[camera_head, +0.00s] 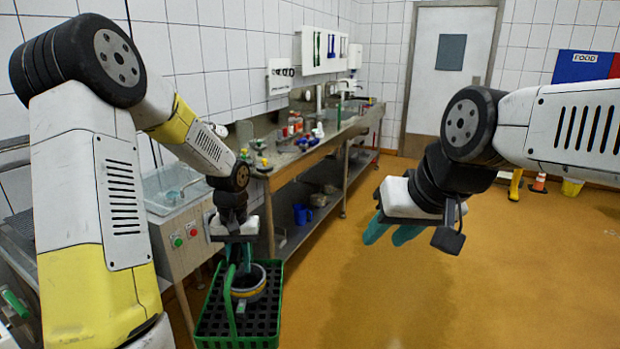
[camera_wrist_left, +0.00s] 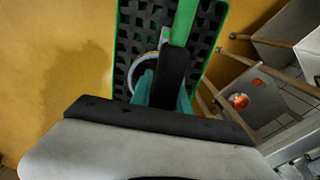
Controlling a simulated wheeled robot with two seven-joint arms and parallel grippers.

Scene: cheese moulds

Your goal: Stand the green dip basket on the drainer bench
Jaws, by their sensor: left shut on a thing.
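The green dip basket (camera_head: 206,327) hangs below my left gripper (camera_head: 240,256), above the floor and in front of the sink unit. Its bottom is a dark grid. A round, ring-shaped mould (camera_head: 248,284) sits inside it. My left gripper is shut on the basket's upright green handle (camera_wrist_left: 187,18). In the left wrist view the basket (camera_wrist_left: 118,45) lies beyond the teal fingers, which partly cover the mould (camera_wrist_left: 142,66). A grated surface (camera_head: 21,228) at the far left may be the drainer bench; my left arm hides much of it. My right gripper (camera_head: 392,234) is open and empty.
A steel unit (camera_head: 178,262) with a basin and red and green buttons stands behind the basket. A long steel bench (camera_head: 300,155) with small items runs along the wall, a blue jug (camera_head: 302,214) on its lower shelf.

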